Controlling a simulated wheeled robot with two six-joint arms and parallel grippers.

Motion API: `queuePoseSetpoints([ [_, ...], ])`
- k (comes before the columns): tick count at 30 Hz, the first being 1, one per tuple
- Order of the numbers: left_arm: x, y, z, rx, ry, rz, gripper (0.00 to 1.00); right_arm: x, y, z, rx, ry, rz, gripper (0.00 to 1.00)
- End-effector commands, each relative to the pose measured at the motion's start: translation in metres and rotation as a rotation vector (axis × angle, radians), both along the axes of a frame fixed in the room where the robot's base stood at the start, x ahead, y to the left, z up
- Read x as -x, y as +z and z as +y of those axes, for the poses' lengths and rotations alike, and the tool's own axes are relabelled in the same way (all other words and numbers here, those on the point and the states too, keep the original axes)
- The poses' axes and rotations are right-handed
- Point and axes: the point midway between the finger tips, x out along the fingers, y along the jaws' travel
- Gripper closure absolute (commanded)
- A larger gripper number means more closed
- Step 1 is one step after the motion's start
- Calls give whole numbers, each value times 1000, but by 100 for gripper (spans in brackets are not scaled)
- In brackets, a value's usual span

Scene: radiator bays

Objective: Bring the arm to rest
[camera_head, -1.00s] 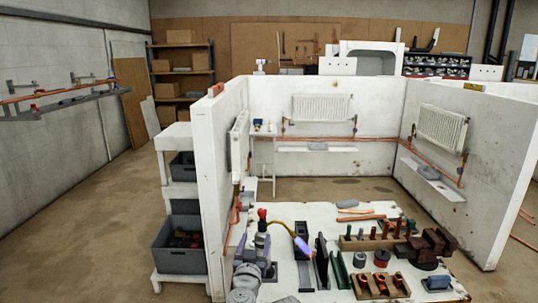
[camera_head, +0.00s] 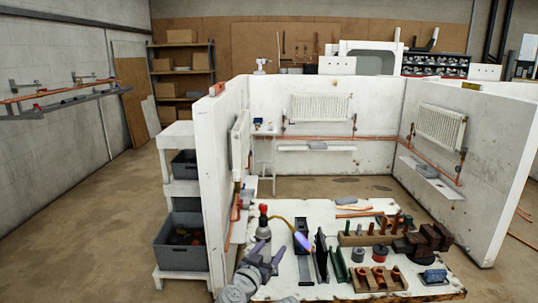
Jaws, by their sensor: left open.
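My left gripper (camera_head: 268,252) is at the near left of the white worktable (camera_head: 290,208), its arm coming in from the lower left edge. Its two grey fingers are spread and I see nothing between them. Just beyond the fingers stands an upright grey torch bottle (camera_head: 263,232) with a red top. The gripper covers the bottle's lower part, so I cannot tell whether they touch. A yellow hose runs from the bottle to a purple-blue torch handle (camera_head: 304,243). My right gripper is not in view.
On the table's right are dark upright plates (camera_head: 320,256), a wooden rack (camera_head: 371,240), a pipe-fitting block (camera_head: 379,279), brown blocks (camera_head: 428,238) and a blue item (camera_head: 435,276). A white partition (camera_head: 214,180) rises at the left. Grey crates (camera_head: 180,243) stand beyond it.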

Motion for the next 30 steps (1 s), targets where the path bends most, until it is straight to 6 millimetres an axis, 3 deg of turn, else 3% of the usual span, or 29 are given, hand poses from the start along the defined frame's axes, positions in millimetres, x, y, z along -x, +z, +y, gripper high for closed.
queuePoseSetpoints([
  [5,17,-41,-6,-52,-136,189,30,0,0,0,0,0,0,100],
  [7,31,-70,0,-87,-177,332,30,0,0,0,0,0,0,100],
  [12,75,-141,45,-181,-137,745,30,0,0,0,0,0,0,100],
  [15,98,-167,76,-221,-56,933,30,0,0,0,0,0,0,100],
  [21,138,-192,130,-272,137,1200,30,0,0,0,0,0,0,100],
  [27,173,-200,175,-306,348,1392,30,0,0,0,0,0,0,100],
  [30,180,-198,155,-354,313,1396,30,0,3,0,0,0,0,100],
])
